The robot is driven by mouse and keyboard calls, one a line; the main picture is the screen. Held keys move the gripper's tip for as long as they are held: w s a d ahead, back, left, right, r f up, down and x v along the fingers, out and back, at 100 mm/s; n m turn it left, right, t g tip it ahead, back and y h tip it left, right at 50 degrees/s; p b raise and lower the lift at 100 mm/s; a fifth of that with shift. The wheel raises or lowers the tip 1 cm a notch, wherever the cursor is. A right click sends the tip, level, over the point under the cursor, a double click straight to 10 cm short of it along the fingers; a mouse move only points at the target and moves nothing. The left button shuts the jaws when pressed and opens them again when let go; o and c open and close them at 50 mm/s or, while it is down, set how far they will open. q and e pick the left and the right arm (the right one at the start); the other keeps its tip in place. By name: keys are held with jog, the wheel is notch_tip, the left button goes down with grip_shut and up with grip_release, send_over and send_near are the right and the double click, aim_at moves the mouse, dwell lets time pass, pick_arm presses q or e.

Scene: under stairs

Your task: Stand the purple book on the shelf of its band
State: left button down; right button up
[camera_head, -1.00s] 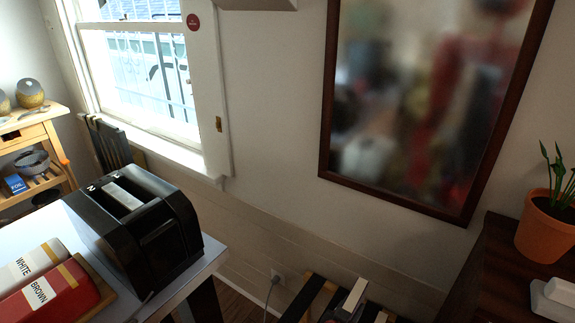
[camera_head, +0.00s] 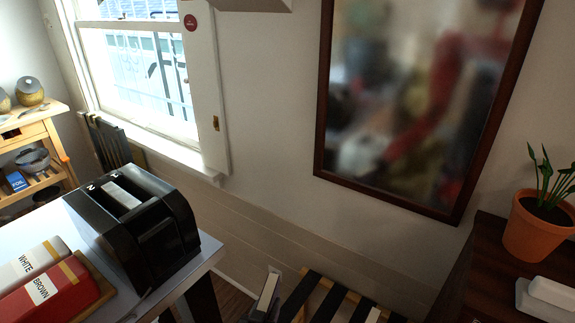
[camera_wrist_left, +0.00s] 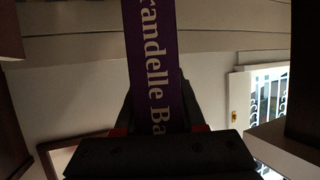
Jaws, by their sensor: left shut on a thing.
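The purple book (camera_wrist_left: 152,50) is in the left wrist view, with white lettering reading "randelle Ba" along its spine. My left gripper (camera_wrist_left: 160,118) is shut on it, and the book extends up past the top of that picture. In the head view a narrow block with a pale top (camera_head: 268,290), probably the held book seen from above, shows at the bottom edge in front of the wall. My left gripper (camera_head: 260,316) is mostly cut off there. My right gripper is in neither view. I cannot make out a banded shelf.
A white table (camera_head: 205,258) at the left holds a black toaster (camera_head: 150,230) and white and red boxes (camera_head: 45,290). A dark slatted rack (camera_head: 325,300) stands low at the wall. A dark cabinet (camera_head: 480,255) with a potted plant (camera_head: 538,228) is at the right.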

pick_arm(q)
jog(key=s+a+r+n+y, duration=0.1)
jog(key=s+a, duration=0.1)
jog(key=a, duration=0.4)
jog(key=s+a+r+n+y, duration=0.2)
jog(key=s+a, duration=0.1)
jog(key=a, duration=0.2)
jog(key=shift+s+a+t+p, duration=0.3)
jog(key=shift+a+p, duration=0.1)
jog(key=shift+p, duration=0.05)
jog(key=shift+d, duration=0.1)
